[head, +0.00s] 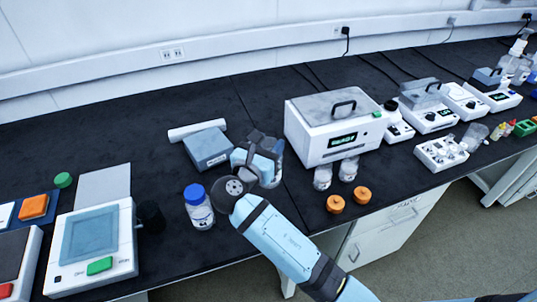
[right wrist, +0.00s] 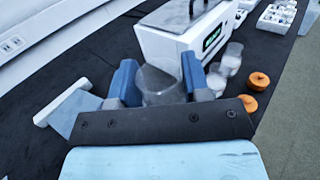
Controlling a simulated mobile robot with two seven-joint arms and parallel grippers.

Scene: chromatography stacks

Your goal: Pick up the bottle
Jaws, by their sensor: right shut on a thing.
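My right gripper (head: 262,150) is over the black bench, between a grey-blue box and a white heated bath. In the right wrist view its two blue fingers (right wrist: 160,82) are shut on a clear, colourless bottle (right wrist: 158,88). The bottle's lower part is hidden behind the gripper body. In the head view the held bottle (head: 277,150) shows only partly behind the fingers. Another bottle, with a blue cap and white label (head: 200,210), stands upright to the left of my right wrist, apart from the gripper. My left gripper is not in view.
The white bath with a handled lid (head: 331,125) stands close right of the gripper. Two clear jars (head: 323,177) and two orange caps (head: 335,204) are in front of it. The grey-blue box (head: 208,147) is close left. A balance-like device (head: 92,240) stands at left.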

